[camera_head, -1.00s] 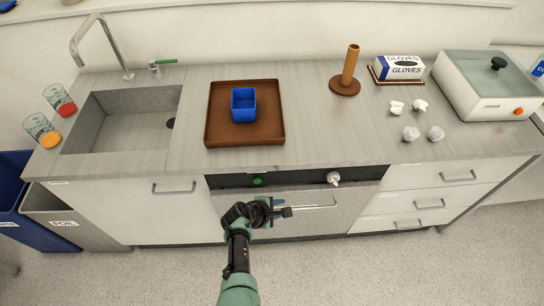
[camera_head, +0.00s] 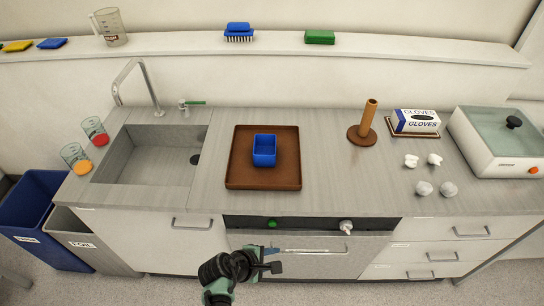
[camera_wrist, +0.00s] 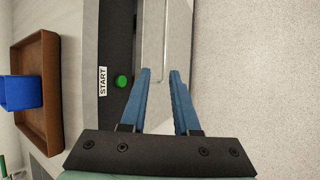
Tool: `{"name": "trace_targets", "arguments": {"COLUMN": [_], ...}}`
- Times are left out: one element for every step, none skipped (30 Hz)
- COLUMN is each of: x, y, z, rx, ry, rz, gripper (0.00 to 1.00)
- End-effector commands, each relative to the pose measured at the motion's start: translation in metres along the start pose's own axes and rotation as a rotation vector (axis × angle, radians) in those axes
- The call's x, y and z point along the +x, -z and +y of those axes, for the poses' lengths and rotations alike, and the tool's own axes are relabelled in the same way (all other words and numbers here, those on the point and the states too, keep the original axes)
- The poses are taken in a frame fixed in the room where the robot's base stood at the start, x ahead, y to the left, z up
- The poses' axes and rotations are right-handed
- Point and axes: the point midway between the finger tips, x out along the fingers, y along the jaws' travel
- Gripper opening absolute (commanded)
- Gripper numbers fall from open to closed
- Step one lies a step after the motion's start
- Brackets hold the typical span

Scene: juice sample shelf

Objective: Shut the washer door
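The washer sits under the counter in the head view, with a black control strip (camera_head: 310,224) above its light grey door (camera_head: 335,262). The door looks upright or nearly so; I cannot tell whether it is fully closed. Its bar handle (camera_head: 318,250) runs along the upper front. My gripper (camera_head: 276,259) is in front of the door near the handle's left end. In the wrist view my gripper (camera_wrist: 160,73) has its blue fingers apart, with part of the door front between them. I cannot tell whether they touch it.
A green start button (camera_head: 272,224) and a white knob (camera_head: 346,226) are on the strip. Drawers (camera_head: 440,245) stand to the right, a cupboard (camera_head: 150,240) and bins (camera_head: 85,245) to the left. The floor in front is clear. A brown tray (camera_head: 236,172) is on the counter above.

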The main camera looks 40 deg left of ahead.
Motion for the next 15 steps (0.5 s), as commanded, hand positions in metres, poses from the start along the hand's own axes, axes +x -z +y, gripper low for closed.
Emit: {"name": "trace_targets", "arguments": {"x": [-0.001,-0.002,-0.002,-0.002,-0.002,-0.002,-0.002,-0.002,-0.002,-0.001,-0.001,0.002,0.005,0.01,0.017], "y": [0.0,0.0,0.0,0.0,0.0,0.0,0.0,0.0,0.0,0.0,0.001,0.002,0.004,0.006,0.009], "z": [0.0,0.0,0.0,0.0,0.0,0.0,0.0,0.0,0.0,0.0,-0.001,-0.002,-0.003,-0.005,-0.007], "rx": [-0.001,-0.001,-0.001,-0.001,-0.001,-0.001,-0.001,-0.001,-0.001,-0.001,0.0,0.003,0.008,0.014,0.025], "ry": [0.0,0.0,0.0,0.0,0.0,0.0,0.0,0.0,0.0,-0.001,-0.002,-0.007,-0.015,-0.025,-0.045], "rz": [0.0,0.0,0.0,0.0,0.0,0.0,0.0,0.0,0.0,0.001,0.002,0.005,0.01,0.016,0.028], "gripper": [0.3,0.3,0.3,0.3,0.3,0.3,0.3,0.3,0.28,0.22,0.17,0.1,0.04,0.0,0.0]}}
